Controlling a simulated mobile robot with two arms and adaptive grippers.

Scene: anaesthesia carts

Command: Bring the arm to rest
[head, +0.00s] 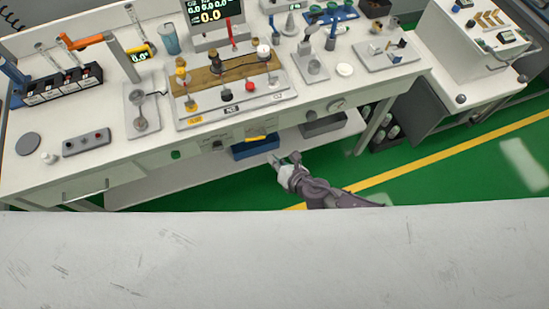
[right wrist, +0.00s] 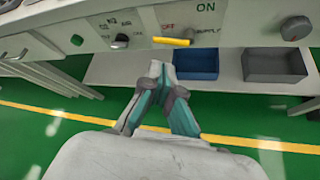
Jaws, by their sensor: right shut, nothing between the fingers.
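My right gripper (head: 284,163) shows in the head view in front of the white workbench (head: 110,172), over the green floor and close to the bench's lower shelf. In the right wrist view my right gripper (right wrist: 158,72) has its fingertips together, with nothing between them. It points at the bench front, below the edge with the knobs and the yellow handle (right wrist: 171,42). The picture does not show it touching the bench. My left gripper is not in view.
A blue bin (head: 255,148) and a grey bin (head: 322,125) stand on the lower shelf. The bench top holds several instruments, including a wooden-topped panel (head: 228,75). A white cart (head: 470,60) stands at the right. Green floor (head: 420,165) lies open at right.

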